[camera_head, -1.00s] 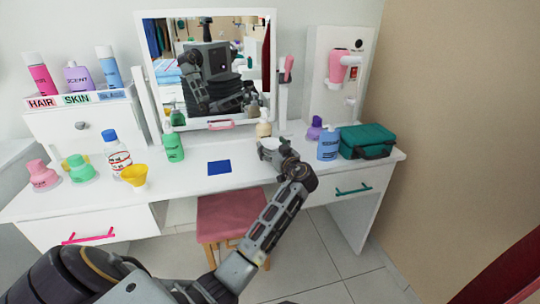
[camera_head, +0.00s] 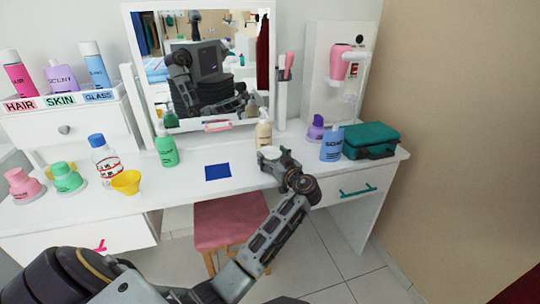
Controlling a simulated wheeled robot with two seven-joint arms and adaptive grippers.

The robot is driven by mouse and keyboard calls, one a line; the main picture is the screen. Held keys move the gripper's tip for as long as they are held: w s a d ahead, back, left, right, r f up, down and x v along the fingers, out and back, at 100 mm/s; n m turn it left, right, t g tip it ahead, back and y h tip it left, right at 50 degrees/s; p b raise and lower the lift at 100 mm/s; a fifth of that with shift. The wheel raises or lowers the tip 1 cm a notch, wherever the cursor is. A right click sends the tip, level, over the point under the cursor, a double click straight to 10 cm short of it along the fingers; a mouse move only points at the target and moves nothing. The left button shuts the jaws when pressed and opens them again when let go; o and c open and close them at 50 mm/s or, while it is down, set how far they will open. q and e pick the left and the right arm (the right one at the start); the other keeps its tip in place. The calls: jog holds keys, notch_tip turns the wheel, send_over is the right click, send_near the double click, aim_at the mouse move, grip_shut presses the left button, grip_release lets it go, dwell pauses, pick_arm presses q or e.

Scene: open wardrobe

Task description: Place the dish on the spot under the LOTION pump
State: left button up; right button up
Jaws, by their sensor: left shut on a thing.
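My left gripper (camera_head: 280,163) is at the front of the white vanity top, shut on a small pale dish (camera_head: 270,153). The dish is just in front of a beige pump bottle (camera_head: 263,132), overlapping its base in the picture, so I cannot tell if they touch. The bottle's label is too small to read. A blue pump bottle (camera_head: 331,146) stands to the right, and a green pump bottle (camera_head: 166,149) to the left. The spot under the pump is hidden or not distinguishable. My right gripper is not in view.
A flat blue square (camera_head: 218,171) lies left of the gripper. A teal case (camera_head: 370,140) and a purple bottle (camera_head: 315,130) are at right. A yellow funnel-like cup (camera_head: 126,181) and several bottles are at left. The mirror (camera_head: 205,75) stands behind, a pink stool (camera_head: 229,220) below.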

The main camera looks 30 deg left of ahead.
pick_arm(q)
jog(key=shift+d, duration=0.1)
jog(key=shift+f, duration=0.1)
dwell(0.5)
jog(key=o, duration=1.1)
jog(key=shift+c, duration=0.2)
